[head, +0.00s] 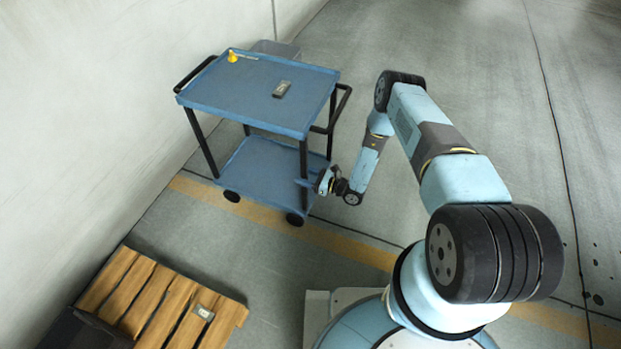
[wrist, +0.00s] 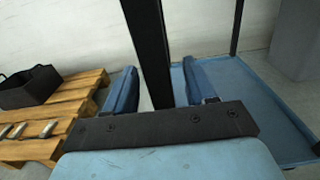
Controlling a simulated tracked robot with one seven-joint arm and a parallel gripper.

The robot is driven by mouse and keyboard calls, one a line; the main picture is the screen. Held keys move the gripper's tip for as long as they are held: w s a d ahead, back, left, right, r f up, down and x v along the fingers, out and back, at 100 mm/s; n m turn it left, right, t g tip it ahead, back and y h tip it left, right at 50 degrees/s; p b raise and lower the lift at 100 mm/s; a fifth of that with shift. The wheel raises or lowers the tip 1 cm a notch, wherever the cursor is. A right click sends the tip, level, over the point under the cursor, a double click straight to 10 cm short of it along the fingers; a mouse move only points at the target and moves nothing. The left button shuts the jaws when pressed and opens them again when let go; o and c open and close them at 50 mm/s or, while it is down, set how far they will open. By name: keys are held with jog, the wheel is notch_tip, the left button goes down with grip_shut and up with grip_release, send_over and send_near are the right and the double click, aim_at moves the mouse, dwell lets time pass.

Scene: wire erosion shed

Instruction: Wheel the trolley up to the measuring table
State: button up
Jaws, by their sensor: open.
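The trolley (head: 215,95) is blue with two shelves, black posts and black push handles at both ends. It stands upright on the floor beside the wall. My gripper (head: 312,183) is at its near right post, just above the lower shelf (head: 262,172). In the wrist view my gripper (wrist: 161,75) is open, with a black trolley post (wrist: 146,40) between its two blue fingers. I cannot tell whether either finger touches the post. The lower shelf (wrist: 255,95) shows to the right there. No measuring table is in view.
A yellow piece (head: 233,56) and a dark device (head: 282,88) lie on the top shelf. A wooden pallet (head: 125,290) with a black bin (wrist: 30,85) lies at the lower left. A grey box (head: 275,48) is behind the trolley.

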jog(key=shift+c, duration=0.3)
grip_shut()
dwell(0.3)
jog(key=shift+w, duration=0.1)
dwell(0.8)
